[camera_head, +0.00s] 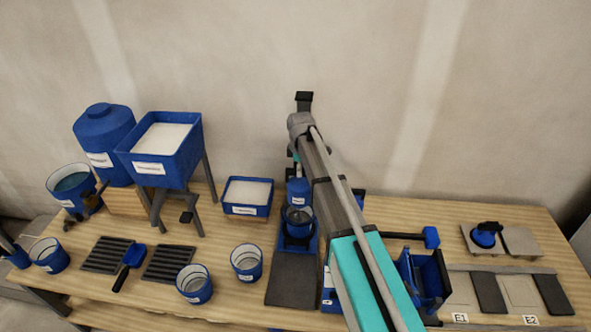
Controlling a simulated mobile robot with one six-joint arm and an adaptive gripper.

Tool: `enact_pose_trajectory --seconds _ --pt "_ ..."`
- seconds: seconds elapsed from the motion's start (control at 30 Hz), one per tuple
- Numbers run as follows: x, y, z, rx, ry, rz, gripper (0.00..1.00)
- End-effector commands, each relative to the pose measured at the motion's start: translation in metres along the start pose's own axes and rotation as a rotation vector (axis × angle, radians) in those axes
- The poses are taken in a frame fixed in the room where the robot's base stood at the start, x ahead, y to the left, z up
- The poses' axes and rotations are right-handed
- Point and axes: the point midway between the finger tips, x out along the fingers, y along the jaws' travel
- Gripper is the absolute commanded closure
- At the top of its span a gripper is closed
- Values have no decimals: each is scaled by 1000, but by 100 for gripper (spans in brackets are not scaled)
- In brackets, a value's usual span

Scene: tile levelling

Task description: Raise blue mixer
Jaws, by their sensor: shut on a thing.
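The blue mixer (299,191) stands left of my arm, near the middle of the bench. Its blue cylindrical head is directly above or just behind a blue bucket (298,229) with a dark inside. A dark upright with a black top (304,97) rises behind my wrist. My gripper (294,163) is mostly hidden under my grey wrist, just above the mixer head. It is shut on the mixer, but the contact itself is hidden. I cannot tell how far the mixer's lower end reaches into the bucket.
A blue tray of white powder (231,210) stands close on the left, with a blue hopper (127,160) beyond it. Empty blue buckets (246,277) (194,298) stand in front. A dark mat (293,280) lies before the mixer. Tiles (520,241) lie at right.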

Motion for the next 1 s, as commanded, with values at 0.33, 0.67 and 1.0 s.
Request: enact_pose_trajectory --seconds 0.33,0.67,1.0 --pt "-6 1 0 0 0 2 100" --pt "-35 1 0 0 0 2 100" --pt "-65 1 -1 0 0 3 100"
